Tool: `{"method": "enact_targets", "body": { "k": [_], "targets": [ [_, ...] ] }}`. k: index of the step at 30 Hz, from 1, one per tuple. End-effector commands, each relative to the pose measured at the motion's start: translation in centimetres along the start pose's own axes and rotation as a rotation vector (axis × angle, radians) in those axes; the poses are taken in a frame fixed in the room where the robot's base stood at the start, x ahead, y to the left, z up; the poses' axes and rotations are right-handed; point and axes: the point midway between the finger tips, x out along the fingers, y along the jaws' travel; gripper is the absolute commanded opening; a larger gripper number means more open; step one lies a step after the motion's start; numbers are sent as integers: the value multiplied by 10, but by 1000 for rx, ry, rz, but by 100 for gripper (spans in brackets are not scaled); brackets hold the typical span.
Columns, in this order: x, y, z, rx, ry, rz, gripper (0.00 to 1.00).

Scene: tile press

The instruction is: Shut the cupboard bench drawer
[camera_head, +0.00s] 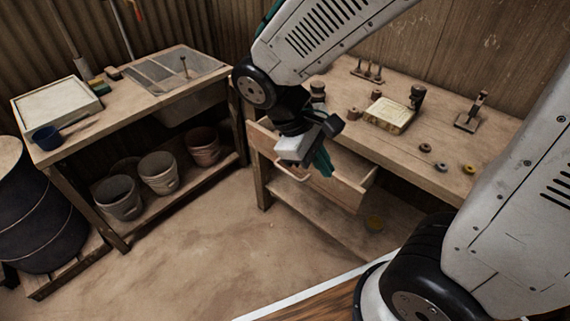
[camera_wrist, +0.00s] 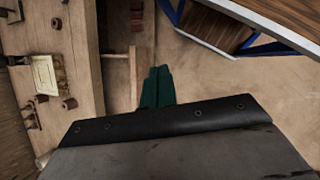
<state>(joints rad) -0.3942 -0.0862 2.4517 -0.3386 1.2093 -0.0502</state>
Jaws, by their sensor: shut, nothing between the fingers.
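The cupboard bench drawer (camera_head: 345,188) stands pulled out from under the wooden bench on the right, with its front face and a curved handle (camera_head: 290,172) towards the open floor. It also shows in the wrist view (camera_wrist: 133,75), sticking out from the bench edge. My gripper (camera_head: 323,166) has green fingers that are shut and empty. They point down in front of the drawer front. In the wrist view the fingers (camera_wrist: 157,88) are just to the right of the drawer front, on its outer side. Whether they touch it I cannot tell.
The bench top (camera_head: 440,160) carries a pale tile block (camera_head: 390,115), a small press (camera_head: 471,112) and several small rings and pots. At left a sink bench (camera_head: 130,110) has several buckets on its lower shelf, beside a dark barrel (camera_head: 40,220). The floor (camera_head: 200,245) between is clear.

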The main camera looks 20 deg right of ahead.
Motion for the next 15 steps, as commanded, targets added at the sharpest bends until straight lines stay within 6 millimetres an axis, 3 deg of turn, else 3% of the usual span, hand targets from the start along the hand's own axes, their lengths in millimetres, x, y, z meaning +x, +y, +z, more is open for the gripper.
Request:
{"method": "enact_targets", "body": {
  "k": [15],
  "targets": [
    [64,-6,-163,-830,-319,587,0]
  ]
}}
